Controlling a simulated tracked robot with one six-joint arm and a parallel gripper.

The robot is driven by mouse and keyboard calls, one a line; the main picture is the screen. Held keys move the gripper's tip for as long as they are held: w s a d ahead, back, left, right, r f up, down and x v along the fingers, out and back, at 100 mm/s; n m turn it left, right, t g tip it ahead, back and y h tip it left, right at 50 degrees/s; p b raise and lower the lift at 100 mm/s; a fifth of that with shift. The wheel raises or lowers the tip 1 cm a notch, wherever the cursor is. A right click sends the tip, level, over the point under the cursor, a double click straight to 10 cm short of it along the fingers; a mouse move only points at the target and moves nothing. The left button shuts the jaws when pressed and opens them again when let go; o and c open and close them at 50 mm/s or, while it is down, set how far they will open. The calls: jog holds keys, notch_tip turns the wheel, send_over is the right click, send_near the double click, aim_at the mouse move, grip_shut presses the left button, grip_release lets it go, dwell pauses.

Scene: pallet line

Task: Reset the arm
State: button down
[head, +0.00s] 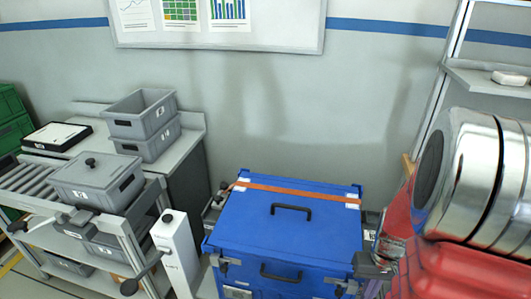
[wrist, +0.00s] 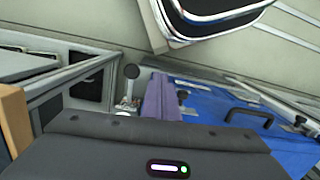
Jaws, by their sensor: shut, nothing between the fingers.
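My gripper (wrist: 150,145) shows in the wrist view as a dark grey body with a lit status light across the bottom. It is shut and holds nothing; its fingertips are not clearly seen. My red and chrome arm is folded large at the right of the head view and hides what lies behind it. A blue case (head: 285,228) with black handles and an orange strap stands to the left of the arm. The case also shows at the right of the wrist view (wrist: 215,105), beyond the gripper body.
A lidded grey bin (head: 97,182) sits at the end of a roller conveyor (head: 35,178) on the left. Stacked grey bins (head: 143,118) stand on a bench behind it. A white post (head: 175,250) with a black-knobbed lever is left of the case. A shelf (head: 490,80) is at upper right.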

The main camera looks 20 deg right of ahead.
jog(key=w+a+r+n+t, duration=0.3)
jog(key=a+r+n+t, duration=0.2)
jog(key=a+r, duration=1.8)
jog(key=shift+a+r+t+h, duration=0.2)
jog(key=shift+r+t+h, duration=0.2)
jog(key=shift+r+t, duration=0.4)
jog(key=c, duration=2.5)
grip_release()
jog(key=shift+c, duration=0.2)
jog(key=o, duration=0.8)
jog(key=shift+d, duration=0.1)
